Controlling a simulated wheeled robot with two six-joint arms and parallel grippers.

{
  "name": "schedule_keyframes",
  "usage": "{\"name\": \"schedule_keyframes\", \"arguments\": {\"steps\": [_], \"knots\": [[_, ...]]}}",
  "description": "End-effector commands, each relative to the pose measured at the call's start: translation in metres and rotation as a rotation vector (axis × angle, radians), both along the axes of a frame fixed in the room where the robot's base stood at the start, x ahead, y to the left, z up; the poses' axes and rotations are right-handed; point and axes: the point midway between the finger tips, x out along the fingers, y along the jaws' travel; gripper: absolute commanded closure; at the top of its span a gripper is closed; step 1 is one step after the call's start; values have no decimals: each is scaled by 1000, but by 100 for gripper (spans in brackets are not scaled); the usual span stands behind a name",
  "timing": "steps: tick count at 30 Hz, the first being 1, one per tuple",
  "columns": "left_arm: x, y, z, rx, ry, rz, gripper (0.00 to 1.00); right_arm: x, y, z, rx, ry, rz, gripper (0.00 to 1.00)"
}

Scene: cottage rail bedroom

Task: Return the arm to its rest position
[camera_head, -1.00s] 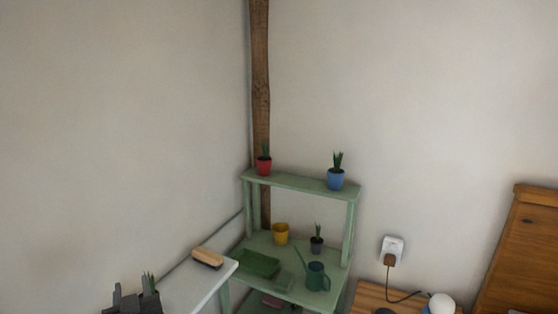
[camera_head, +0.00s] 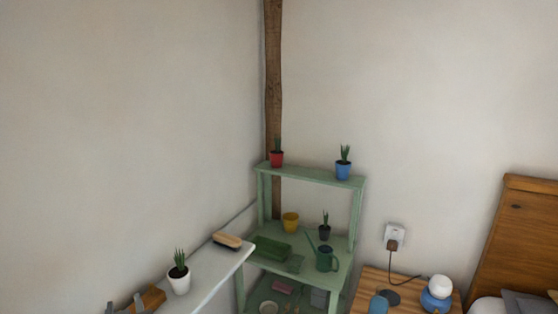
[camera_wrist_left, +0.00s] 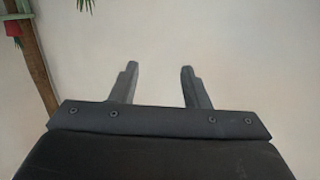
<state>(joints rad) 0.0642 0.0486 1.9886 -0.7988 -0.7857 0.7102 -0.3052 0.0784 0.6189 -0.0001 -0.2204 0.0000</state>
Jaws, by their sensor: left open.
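My left gripper (camera_head: 125,304) shows only as grey fingertips at the bottom left edge of the head view, beside the white ledge (camera_head: 214,270). In the left wrist view its two fingers (camera_wrist_left: 158,82) stand apart with only pale wall between them. It is open and empty. Most of my left arm is out of view. My right gripper is not in view.
A white-potted plant (camera_head: 179,281), a brush (camera_head: 227,240) and a brown wooden object (camera_head: 152,298) sit on the ledge near the gripper. A green potting stand (camera_head: 310,179) fills the corner, with pots and a watering can (camera_head: 326,259). The wall space above is clear.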

Motion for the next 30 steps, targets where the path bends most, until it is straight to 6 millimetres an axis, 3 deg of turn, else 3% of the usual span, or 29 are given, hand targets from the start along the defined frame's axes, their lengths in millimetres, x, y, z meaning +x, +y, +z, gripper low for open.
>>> {"name": "schedule_keyframes", "arguments": {"steps": [8,11,18,24,30], "knots": [[-58,14,-52,-59,228,29,58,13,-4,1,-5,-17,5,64],[-88,17,-75,-86,344,25,58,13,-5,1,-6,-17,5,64],[-189,6,-129,-163,714,-59,58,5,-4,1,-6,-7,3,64],[-261,-15,-149,-210,958,-182,58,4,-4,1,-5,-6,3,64],[-323,-36,-153,-242,1151,-322,58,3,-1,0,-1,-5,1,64]]}}
